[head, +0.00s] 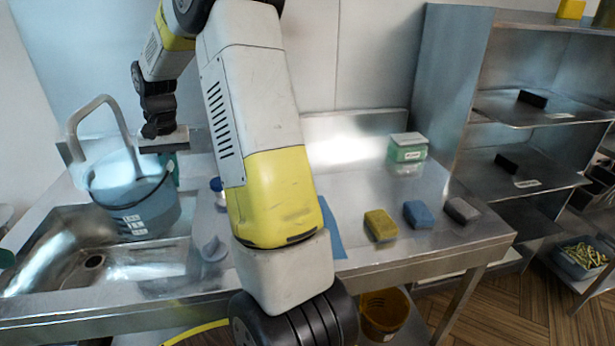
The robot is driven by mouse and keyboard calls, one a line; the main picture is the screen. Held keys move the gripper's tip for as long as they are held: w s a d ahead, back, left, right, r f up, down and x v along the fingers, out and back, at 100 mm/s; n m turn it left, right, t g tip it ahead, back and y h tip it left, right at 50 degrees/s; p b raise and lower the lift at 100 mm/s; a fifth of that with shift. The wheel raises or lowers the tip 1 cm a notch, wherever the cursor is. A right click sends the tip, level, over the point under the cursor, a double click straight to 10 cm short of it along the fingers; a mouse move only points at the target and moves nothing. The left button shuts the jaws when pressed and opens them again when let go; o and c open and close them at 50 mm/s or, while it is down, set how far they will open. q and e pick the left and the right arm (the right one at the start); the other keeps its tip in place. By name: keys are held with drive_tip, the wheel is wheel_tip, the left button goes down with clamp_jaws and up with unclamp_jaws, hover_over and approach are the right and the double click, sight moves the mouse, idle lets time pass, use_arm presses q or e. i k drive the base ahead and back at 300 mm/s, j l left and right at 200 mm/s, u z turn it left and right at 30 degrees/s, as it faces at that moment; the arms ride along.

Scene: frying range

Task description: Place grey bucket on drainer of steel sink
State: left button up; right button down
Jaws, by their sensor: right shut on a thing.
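The grey bucket (135,208), bluish with a white label, is upright at the back of the steel sink (60,262). I cannot tell whether its bottom touches the sink or hangs just above it. My right gripper (164,150) is at the bucket's back right rim, shut on the bucket, apparently at its thin dark handle. The exact grip is small and partly hidden. The sink's drain hole (94,262) shows in front of the bucket. The drainer is not clearly seen; my right arm covers much of the steel top right of the basin. My left gripper is not in view.
A grey curved tap (98,104) rises behind the bucket. A small blue-and-white item (217,187) stands close to my arm. Yellow (380,225), blue (418,214) and grey (462,210) sponges and a green box (407,149) stand on the right counter. Steel shelves are at right.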

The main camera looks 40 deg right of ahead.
sight(363, 195)
drive_tip(key=k+l+u, duration=0.45)
drive_tip(key=k, duration=0.35)
drive_tip(key=k+l+z, duration=0.15)
drive_tip(key=k, duration=0.2)
drive_tip(key=i+j+z, duration=0.1)
drive_tip(key=j+z, duration=0.2)
drive_tip(key=z, duration=0.15)
drive_tip(key=j+z, duration=0.3)
drive_tip(key=z, duration=0.2)
drive_tip(key=i+j+z, duration=0.25)
drive_tip(key=j+z, duration=0.3)
drive_tip(key=i+j+z, duration=0.25)
drive_tip(key=j, duration=0.15)
drive_tip(key=k+l, duration=0.05)
drive_tip(key=k, duration=0.05)
